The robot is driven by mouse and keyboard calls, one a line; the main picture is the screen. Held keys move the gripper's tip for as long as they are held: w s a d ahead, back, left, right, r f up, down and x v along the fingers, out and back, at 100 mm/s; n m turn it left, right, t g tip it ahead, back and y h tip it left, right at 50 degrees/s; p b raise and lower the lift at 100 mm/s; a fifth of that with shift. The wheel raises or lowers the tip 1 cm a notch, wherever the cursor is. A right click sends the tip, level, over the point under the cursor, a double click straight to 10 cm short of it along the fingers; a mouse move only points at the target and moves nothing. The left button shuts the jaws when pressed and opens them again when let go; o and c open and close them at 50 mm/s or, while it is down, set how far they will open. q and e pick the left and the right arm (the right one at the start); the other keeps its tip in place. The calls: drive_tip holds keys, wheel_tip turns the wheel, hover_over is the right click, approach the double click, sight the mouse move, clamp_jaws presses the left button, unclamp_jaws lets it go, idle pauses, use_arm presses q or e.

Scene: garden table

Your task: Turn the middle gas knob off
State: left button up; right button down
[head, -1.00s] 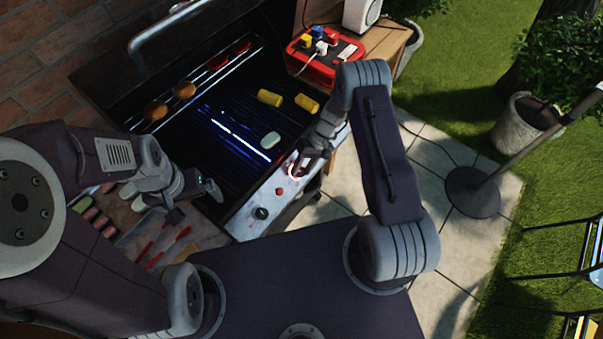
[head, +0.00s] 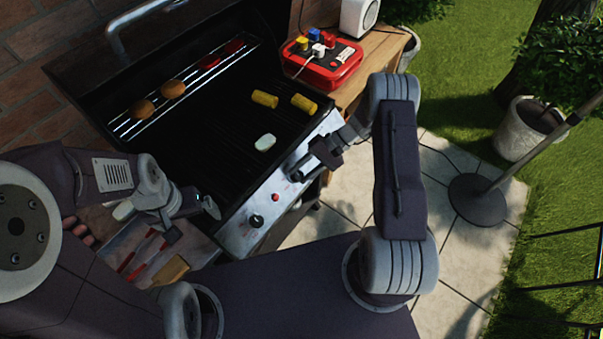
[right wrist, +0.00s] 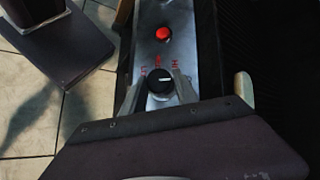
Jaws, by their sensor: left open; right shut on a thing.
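The middle gas knob (right wrist: 161,83) is black with a white pointer line, on the grill's metal front panel (right wrist: 185,22). In the right wrist view it sits between the two fingers of my right gripper (right wrist: 158,93), with red lettering around it. The pointer lies toward the right of that picture. In the head view my right gripper (head: 297,172) is at the panel and hides this knob. My left gripper (head: 192,220) is open and empty, left of the panel's near end. No burner glow shows in the grill (head: 225,130).
Another black knob (head: 256,221) and a red button (head: 275,198) are on the panel. Yellow corn pieces (head: 265,99) and a white piece (head: 265,142) lie on the grate; buns (head: 172,88) are on the upper rack. A red box (head: 325,65) stands behind.

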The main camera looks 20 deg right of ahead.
idle(0.4)
drive_tip(key=c, duration=0.9)
unclamp_jaws()
drive_tip(key=shift+c, duration=0.2)
drive_tip(key=b+v, duration=0.1)
drive_tip(key=v, duration=0.8)
drive_tip(key=shift+b, duration=0.3)
drive_tip(key=shift+d, duration=0.1)
